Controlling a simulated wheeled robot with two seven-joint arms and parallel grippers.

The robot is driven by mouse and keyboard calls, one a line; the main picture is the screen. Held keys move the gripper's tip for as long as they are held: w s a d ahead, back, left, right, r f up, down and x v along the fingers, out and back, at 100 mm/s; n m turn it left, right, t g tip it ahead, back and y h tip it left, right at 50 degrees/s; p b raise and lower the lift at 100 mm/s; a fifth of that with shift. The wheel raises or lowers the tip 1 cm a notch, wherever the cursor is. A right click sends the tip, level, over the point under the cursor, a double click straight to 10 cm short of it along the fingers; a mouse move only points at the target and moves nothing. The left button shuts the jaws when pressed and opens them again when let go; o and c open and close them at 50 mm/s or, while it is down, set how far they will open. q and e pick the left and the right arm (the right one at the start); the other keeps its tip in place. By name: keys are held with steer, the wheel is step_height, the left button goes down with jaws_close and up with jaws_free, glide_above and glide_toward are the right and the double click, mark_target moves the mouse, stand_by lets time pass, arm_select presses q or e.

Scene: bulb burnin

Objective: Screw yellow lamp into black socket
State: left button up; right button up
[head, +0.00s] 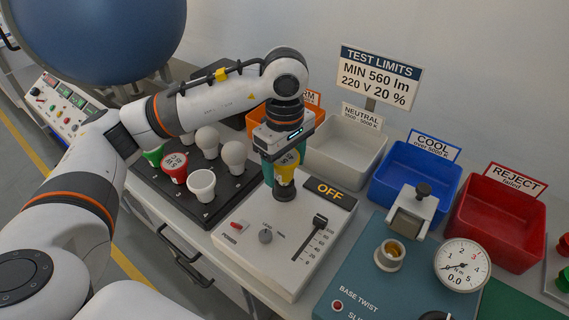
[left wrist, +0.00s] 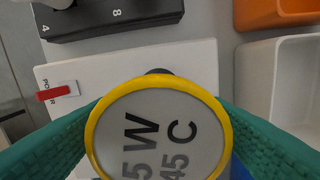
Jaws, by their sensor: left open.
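The yellow lamp (head: 287,174) stands upright at the black socket (head: 285,193) on the white test box. Its base is at the socket's mouth; how deep it sits I cannot tell. In the left wrist view the lamp's round face (left wrist: 158,132) shows, with a yellow rim and grey, partly cut-off lettering. A dark edge (left wrist: 159,71), probably the socket, shows just behind the rim. My left gripper (head: 285,160) points down over the lamp. Its teal fingers are open, one on each side of the lamp; whether they touch it is unclear. My right gripper is out of view.
The white test box (head: 255,268) has a lever, a knob, a red switch and an "OFF" display (head: 330,189). A black rack (head: 220,202) with several bulbs stands left. Bins, including blue (head: 377,190) and red (head: 535,257), line the back. A teal twist station (head: 372,262) stands right.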

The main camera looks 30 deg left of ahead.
arm_select(q)
steer(key=shift+n, duration=0.6)
steer(key=shift+c, duration=0.6)
